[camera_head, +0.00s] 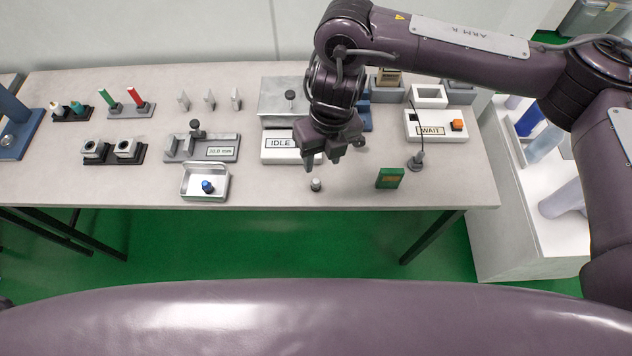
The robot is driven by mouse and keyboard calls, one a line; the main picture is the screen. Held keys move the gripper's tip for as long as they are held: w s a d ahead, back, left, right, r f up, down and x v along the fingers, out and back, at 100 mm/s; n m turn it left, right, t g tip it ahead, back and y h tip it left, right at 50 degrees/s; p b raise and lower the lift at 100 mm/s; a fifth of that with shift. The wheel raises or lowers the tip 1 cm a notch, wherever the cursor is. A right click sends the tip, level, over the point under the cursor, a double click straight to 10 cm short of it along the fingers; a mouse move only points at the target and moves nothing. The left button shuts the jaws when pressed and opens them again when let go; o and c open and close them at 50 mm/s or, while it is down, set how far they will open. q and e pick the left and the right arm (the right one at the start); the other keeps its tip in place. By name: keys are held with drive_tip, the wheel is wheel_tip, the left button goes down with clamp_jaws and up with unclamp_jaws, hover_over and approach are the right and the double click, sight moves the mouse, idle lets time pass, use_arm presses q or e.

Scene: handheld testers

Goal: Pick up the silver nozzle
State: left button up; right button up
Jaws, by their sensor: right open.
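The small silver nozzle (316,185) stands on the grey table near its front edge, in the middle of the head view. My right gripper (322,165) comes in from the right, pointing down. It is open and empty, with its fingers just above and behind the nozzle in the picture. Whether the fingers are beside the nozzle or above it is hard to tell. My left gripper is not in view.
Behind my right gripper is a white box labelled IDLE (278,148). A green block (389,178) and a dark probe (416,160) stand to the right, near a WAIT box (428,130). The table's front edge (350,204) is close.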

sight(317, 180)
drive_tip(key=f, duration=0.5)
drive_tip(key=a+f, duration=0.1)
drive_tip(key=f, duration=0.1)
drive_tip(key=shift+s+f, duration=0.15)
drive_tip(key=shift+f, duration=0.1)
clamp_jaws()
